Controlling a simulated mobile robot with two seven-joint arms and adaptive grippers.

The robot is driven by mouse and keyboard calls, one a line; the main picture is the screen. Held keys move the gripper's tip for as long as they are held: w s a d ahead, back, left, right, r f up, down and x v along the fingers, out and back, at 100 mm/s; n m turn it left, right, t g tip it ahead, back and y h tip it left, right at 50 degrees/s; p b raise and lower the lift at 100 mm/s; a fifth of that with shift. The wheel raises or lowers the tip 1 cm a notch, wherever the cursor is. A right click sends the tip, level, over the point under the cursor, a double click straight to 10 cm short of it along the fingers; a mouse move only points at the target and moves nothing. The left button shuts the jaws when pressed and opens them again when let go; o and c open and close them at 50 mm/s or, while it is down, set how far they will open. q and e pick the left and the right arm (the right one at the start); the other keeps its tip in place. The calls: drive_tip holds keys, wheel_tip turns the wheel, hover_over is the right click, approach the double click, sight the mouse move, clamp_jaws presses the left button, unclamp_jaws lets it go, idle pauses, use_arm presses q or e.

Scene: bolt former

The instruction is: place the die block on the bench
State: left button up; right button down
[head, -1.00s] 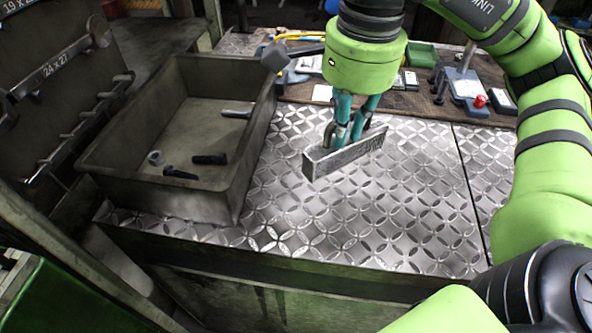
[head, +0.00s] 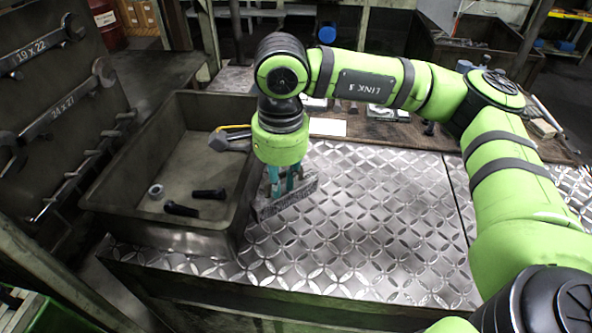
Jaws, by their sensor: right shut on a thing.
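The die block (head: 288,198) is a grey, flat metal bar. My right gripper (head: 283,182) points down and is shut on it. The block is slightly slanted, just right of the grey bin's right wall and over the patterned metal bench top (head: 370,235). I cannot tell whether its underside touches the bench. The wrist and fingers hide part of the block's upper edge. My left gripper is not in view.
The deep grey bin (head: 225,242) stands at the left with a nut (head: 156,191) and dark bolts (head: 182,209) inside. A grey tool (head: 228,140) overlaps its right rim. Smaller items lie along the bench's back. The bench's middle and right are clear.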

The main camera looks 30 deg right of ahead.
sight(282, 192)
drive_tip(key=shift+f+p, duration=0.75)
drive_tip(key=shift+f, duration=0.8)
drive_tip(key=shift+w+f, duration=0.1)
drive_tip(key=shift+f, duration=0.25)
drive_tip(key=shift+f, duration=0.15)
drive_tip(key=c, duration=1.2)
unclamp_jaws()
drive_tip(key=shift+s, duration=0.2)
